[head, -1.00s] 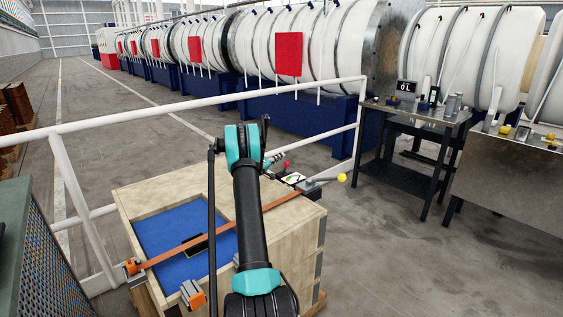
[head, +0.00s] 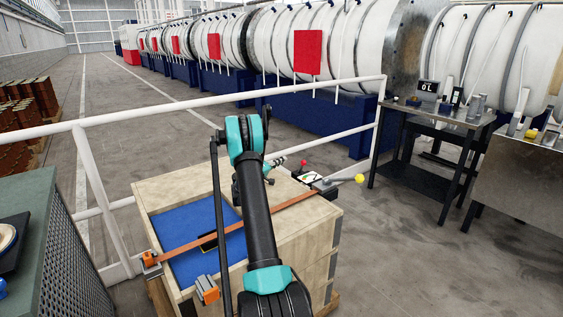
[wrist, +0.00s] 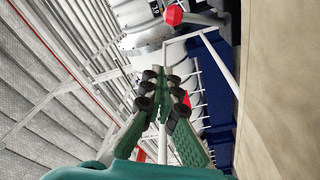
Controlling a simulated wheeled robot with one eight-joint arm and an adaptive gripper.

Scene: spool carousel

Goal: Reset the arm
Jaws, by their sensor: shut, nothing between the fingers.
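My gripper (wrist: 158,80) shows in the wrist view with its green fingers and dark pads drawn together at the tips. Nothing shows between them. In the head view my black and teal arm stands over a wooden crate and hides most of the gripper. The wrist view is tilted sideways, with the roof at the left and a pale wooden surface at the right edge.
The wooden crate (head: 290,242) has a blue inset (head: 186,240) crossed by an orange strap (head: 210,237). A white railing (head: 230,108) runs behind it. A dark table (head: 434,118) stands at the right and a green cabinet (head: 40,215) at the left. Grey floor lies between.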

